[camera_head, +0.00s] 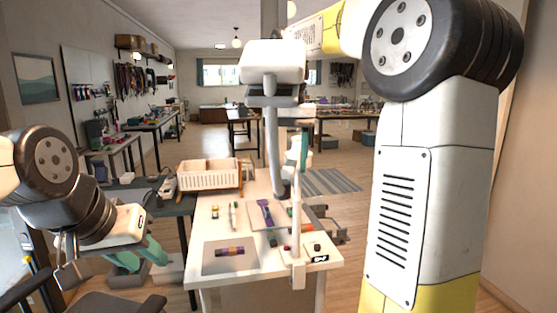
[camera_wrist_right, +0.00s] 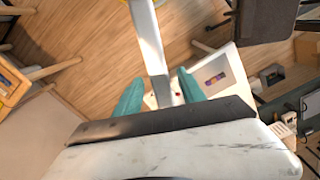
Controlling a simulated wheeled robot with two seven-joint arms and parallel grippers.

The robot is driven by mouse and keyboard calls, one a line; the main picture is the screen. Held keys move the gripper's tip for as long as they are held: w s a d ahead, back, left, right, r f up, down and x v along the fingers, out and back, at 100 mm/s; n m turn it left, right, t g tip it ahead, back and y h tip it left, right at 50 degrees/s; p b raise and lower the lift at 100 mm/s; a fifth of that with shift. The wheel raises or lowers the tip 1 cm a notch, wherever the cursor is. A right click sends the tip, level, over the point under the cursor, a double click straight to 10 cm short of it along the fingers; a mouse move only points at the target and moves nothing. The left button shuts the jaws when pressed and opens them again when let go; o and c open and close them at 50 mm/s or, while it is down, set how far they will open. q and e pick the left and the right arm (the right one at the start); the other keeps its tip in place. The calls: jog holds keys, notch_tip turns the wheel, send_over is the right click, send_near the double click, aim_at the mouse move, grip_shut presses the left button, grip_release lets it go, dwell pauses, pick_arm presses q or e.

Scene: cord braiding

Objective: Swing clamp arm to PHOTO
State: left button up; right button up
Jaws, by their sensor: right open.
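A white upright post (camera_head: 297,225), which looks like part of the clamp, stands at the right front of the white worktable (camera_head: 205,296). A grey curved pole (camera_head: 272,150) rises behind it; I cannot tell which one is the clamp arm. My right gripper (camera_head: 297,150) is above the table with teal fingers, partly hidden by the poles. In the right wrist view its fingers (camera_wrist_right: 160,95) are apart, with a pale pole (camera_wrist_right: 150,45) passing between them in the picture; contact cannot be told. My left gripper (camera_head: 140,257) is open and empty, left of the table. No PHOTO mark is readable.
A braided cord (camera_head: 230,251) lies on a grey mat (camera_head: 212,267). A purple item (camera_head: 265,212) and small tools lie behind it. A cream basket (camera_head: 208,176) stands at the back left. A small black label (camera_head: 320,259) is at the table's right front. A dark chair (camera_head: 105,301) is at lower left.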

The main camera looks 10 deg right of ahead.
grip_shut()
dwell(1.3)
